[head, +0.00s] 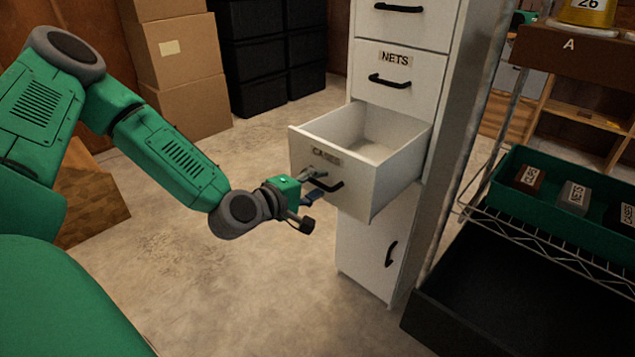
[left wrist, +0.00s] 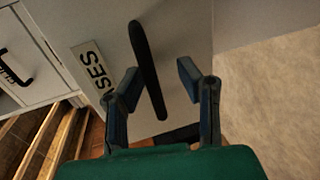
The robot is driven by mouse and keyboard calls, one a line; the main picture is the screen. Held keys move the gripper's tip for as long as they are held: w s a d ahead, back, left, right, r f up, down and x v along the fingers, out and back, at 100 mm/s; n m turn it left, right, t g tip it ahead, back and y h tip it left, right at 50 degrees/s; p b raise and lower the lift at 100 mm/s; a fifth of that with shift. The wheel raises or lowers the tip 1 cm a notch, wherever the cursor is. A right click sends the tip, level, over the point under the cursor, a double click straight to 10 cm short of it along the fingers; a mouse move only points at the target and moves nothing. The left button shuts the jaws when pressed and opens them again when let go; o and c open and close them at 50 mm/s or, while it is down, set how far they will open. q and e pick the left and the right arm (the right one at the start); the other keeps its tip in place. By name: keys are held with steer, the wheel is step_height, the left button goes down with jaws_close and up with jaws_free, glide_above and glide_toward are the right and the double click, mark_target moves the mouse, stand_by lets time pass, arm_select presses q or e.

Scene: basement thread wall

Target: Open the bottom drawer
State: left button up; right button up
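The white cabinet (head: 400,190) stands upright in the middle of the head view. Its bottom drawer (head: 362,200), labelled CASES, is pulled well out, and its pale inside shows empty. Its black handle (head: 328,186) is on the front face and also shows in the left wrist view (left wrist: 147,65). My left gripper (head: 313,186) is at this handle. In the left wrist view my left gripper (left wrist: 158,72) has its fingers apart, with the handle between or just beyond the tips; contact cannot be told. My right gripper is not in view.
A closed NETS drawer (head: 397,82) is above, and a closed door (head: 372,250) with an upright handle is below. A wire shelf (head: 560,246) with a green bin (head: 535,210) stands right. Cardboard boxes (head: 180,75) and black crates (head: 255,60) stand behind.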

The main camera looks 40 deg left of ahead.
arm_select(q)
steer(key=shift+r, duration=0.2)
steer(key=shift+s, duration=0.2)
steer(key=v, duration=0.7)
steer(key=shift+f, duration=0.15)
steer(key=s+d+f+m+g+h+p, duration=0.2)
steer(key=s+d+f+m+g+p, duration=0.3)
steer(key=s+d+f+m+g, duration=0.3)
steer(key=s+d+f+m+g+y+p, duration=0.1)
steer(key=s+f+m+g+p, duration=0.1)
steer(key=s+m, duration=0.3)
steer(key=s+d+f+m+g+y+p, duration=0.1)
steer(key=s+f+m+g+y+p, duration=0.1)
steer(key=s, duration=0.8)
steer(key=f+m+g+p, duration=0.1)
steer(key=m+g, duration=0.1)
steer(key=shift+d+m+g, duration=0.3)
steer(key=shift+m+g, duration=0.1)
